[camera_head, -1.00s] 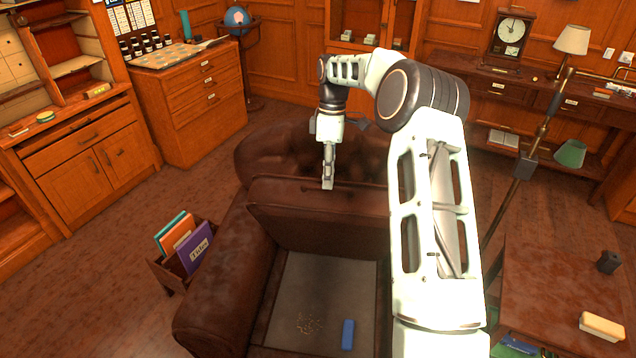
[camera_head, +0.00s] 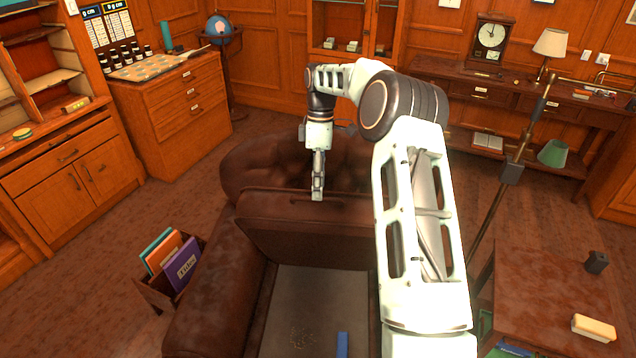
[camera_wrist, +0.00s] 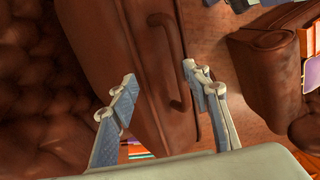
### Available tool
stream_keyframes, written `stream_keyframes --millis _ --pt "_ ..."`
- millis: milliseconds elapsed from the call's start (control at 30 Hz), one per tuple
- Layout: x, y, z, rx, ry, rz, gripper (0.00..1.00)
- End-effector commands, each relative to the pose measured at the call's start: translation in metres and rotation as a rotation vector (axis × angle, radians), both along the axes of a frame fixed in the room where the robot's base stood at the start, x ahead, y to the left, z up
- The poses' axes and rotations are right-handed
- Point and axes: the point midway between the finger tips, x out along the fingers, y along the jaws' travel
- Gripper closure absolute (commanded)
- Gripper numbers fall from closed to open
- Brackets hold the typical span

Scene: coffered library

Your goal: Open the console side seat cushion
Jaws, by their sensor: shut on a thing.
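The brown leather seat cushion (camera_head: 300,240) of the armchair is tipped up, standing steeply near the chair's back (camera_head: 265,160). Its underside edge meets the exposed grey seat base (camera_head: 310,300). My gripper (camera_head: 317,194) is at the cushion's raised upper edge. In the wrist view, my gripper's fingers (camera_wrist: 160,88) stand apart on either side of that edge, with the cushion (camera_wrist: 110,35) and its curved strap handle (camera_wrist: 176,60) between them. The exact contact is hard to see.
A blue block (camera_head: 342,345) lies on the seat base beside small crumbs. A book rack (camera_head: 150,292) stands left of the chair. A side table (camera_head: 550,290) and a slanting lamp pole (camera_head: 495,205) are at right. Floor is free at front left.

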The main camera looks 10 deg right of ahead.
Motion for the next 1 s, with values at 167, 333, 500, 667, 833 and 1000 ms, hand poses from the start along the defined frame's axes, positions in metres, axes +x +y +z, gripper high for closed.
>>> stream_keyframes --millis 167,333,500,667,833,1000 --pt "0.001 -0.007 -0.007 -0.012 -0.003 -0.005 0.72" --pt "0.002 -0.007 -0.006 -0.011 -0.005 -0.005 0.72" --pt "0.005 -0.008 0.010 -0.013 -0.009 -0.007 0.72" --pt "0.011 -0.008 0.045 -0.010 -0.013 -0.005 0.72" --pt "0.014 -0.007 0.078 -0.006 -0.009 -0.003 0.72" --pt "0.017 -0.007 0.101 -0.004 -0.007 -0.002 0.72"
